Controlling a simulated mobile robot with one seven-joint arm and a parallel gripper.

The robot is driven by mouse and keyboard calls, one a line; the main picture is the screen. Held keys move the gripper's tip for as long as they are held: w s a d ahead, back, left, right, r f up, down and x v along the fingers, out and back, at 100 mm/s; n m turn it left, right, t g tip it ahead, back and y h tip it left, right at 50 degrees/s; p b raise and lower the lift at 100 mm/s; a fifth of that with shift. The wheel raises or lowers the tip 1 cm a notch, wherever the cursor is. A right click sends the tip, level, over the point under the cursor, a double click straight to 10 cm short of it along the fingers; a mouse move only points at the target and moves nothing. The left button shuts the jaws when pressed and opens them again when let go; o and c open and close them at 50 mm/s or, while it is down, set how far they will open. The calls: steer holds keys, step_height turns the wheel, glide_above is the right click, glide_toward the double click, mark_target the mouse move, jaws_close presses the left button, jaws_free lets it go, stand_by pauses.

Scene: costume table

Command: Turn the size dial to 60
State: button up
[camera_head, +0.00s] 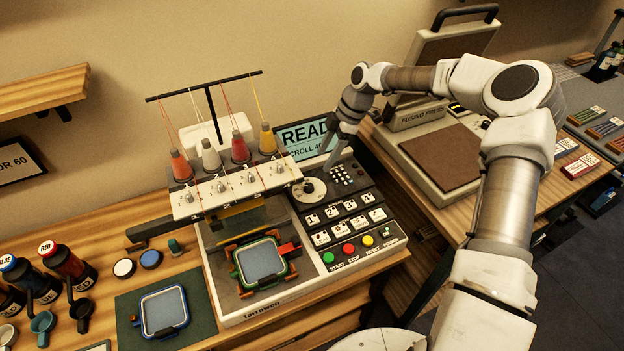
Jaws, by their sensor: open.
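The dial (315,196), a pale disc with a dark centre, sits at the upper left of the embroidery machine's black control panel (368,196). Its scale is too small to read. The machine's screen (302,141) shows "READ" and "SCROLL 40", with its right part hidden behind my arm. My gripper (329,163) points down over the panel's back edge, just behind and to the right of the dial, seemingly apart from it. It is open, and nothing shows between its fingers, though they are small here.
Thread cones (240,148) and the needle head (236,187) stand close left of the dial. Picture buttons and coloured start, stop and reset buttons (348,249) lie in front. A fusing press (440,155) stands on the right table. A wall card (17,163) ends in "OR 60".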

mark_target(310, 185)
steer(key=p+x, duration=0.1)
steer(key=x, duration=0.9)
steer(key=shift+f, duration=0.15)
jaws_close()
